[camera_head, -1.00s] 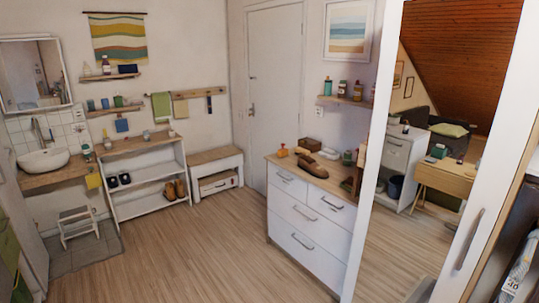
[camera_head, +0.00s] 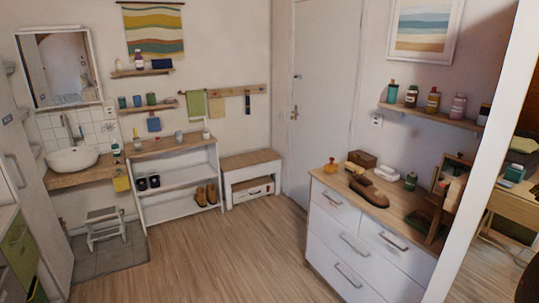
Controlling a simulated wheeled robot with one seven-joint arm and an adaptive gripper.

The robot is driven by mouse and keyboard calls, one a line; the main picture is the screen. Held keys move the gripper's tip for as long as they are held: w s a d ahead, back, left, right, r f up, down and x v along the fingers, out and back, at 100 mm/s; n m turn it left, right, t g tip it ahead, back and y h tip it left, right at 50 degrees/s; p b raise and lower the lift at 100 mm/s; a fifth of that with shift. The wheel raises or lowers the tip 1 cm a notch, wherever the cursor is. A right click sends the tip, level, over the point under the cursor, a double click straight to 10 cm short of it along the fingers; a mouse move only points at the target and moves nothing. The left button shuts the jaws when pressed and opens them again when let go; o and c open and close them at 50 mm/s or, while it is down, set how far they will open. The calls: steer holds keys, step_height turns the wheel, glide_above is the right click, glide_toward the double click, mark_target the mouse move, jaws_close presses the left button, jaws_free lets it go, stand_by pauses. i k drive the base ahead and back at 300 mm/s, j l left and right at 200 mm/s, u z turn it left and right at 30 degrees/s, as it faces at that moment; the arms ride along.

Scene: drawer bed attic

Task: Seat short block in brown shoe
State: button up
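A brown shoe (camera_head: 370,193) lies on the wooden top of the white dresser (camera_head: 318,220), right of the middle of the view. A small brown box-like thing (camera_head: 363,159) and a small orange thing (camera_head: 352,168) stand behind it. I cannot tell whether either is the short block, or whether anything is inside the shoe; they are too small here. My gripper is not in view.
White bundles (camera_head: 386,171), a green jar (camera_head: 410,181) and a framed mirror (camera_head: 455,172) share the dresser top. A shoe rack (camera_head: 180,205), bench (camera_head: 250,180) and step stool (camera_head: 105,228) line the back. The wooden floor (camera_head: 235,255) before the dresser is clear.

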mark_target(363, 186)
steer(key=i, duration=2.3)
steer(key=i+z, duration=0.15)
steer(key=i, duration=0.4)
steer(key=i+j+z, duration=0.2)
steer(key=i, duration=0.35)
steer(key=i+j+z, duration=0.15)
steer(key=i, duration=0.4)
